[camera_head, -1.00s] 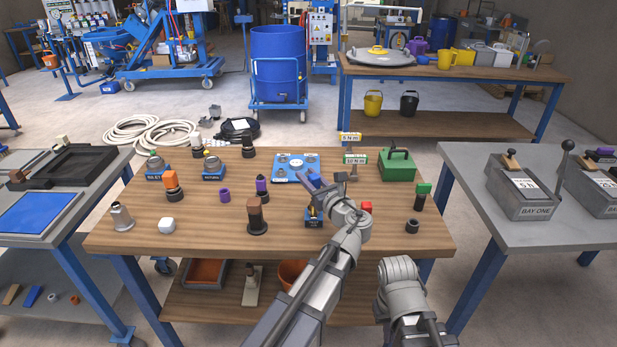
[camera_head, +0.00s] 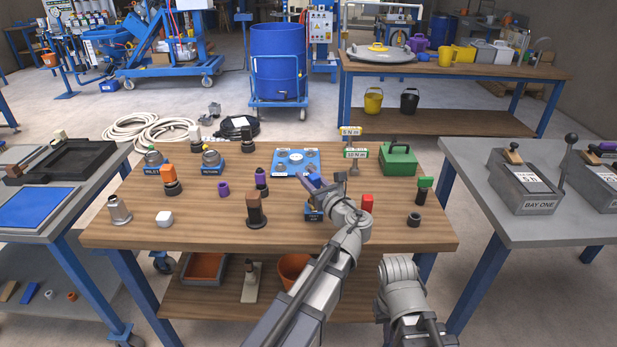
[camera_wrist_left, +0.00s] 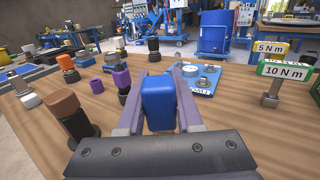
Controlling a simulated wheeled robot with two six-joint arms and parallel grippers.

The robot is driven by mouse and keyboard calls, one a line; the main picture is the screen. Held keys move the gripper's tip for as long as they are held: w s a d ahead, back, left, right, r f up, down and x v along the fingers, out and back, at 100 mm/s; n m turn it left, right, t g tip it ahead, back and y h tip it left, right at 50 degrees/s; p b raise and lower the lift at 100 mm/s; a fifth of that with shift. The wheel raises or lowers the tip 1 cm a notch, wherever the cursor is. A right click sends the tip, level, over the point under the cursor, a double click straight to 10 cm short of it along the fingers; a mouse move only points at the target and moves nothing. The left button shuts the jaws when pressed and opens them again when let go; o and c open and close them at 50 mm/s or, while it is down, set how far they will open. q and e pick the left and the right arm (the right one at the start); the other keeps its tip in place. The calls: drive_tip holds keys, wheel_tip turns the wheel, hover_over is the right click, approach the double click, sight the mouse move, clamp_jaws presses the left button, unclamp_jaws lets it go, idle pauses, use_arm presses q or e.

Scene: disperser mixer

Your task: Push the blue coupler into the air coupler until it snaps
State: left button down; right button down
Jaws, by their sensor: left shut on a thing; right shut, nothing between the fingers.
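My left gripper (camera_head: 316,184) is shut on the blue coupler (camera_wrist_left: 159,103), whose rounded blue body fills the space between the purple-grey fingers in the left wrist view.
The wooden table (camera_head: 200,232) holds several fittings left of the gripper. A brown-topped black fitting (camera_head: 256,208) stands close by. A red piece (camera_head: 367,203) is to the right. A blue plate (camera_head: 284,169), torque signs (camera_head: 356,153) and a green box (camera_head: 398,160) are behind.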

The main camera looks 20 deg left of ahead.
use_arm(q)
drive_tip(key=shift+f+b, duration=0.5)
drive_tip(key=shift+f, duration=0.05)
use_arm(e)
drive_tip(key=shift+f, duration=0.6)
use_arm(q)
drive_tip(key=shift+c, duration=2.4)
unclamp_jaws()
drive_tip(key=shift+s, duration=0.1)
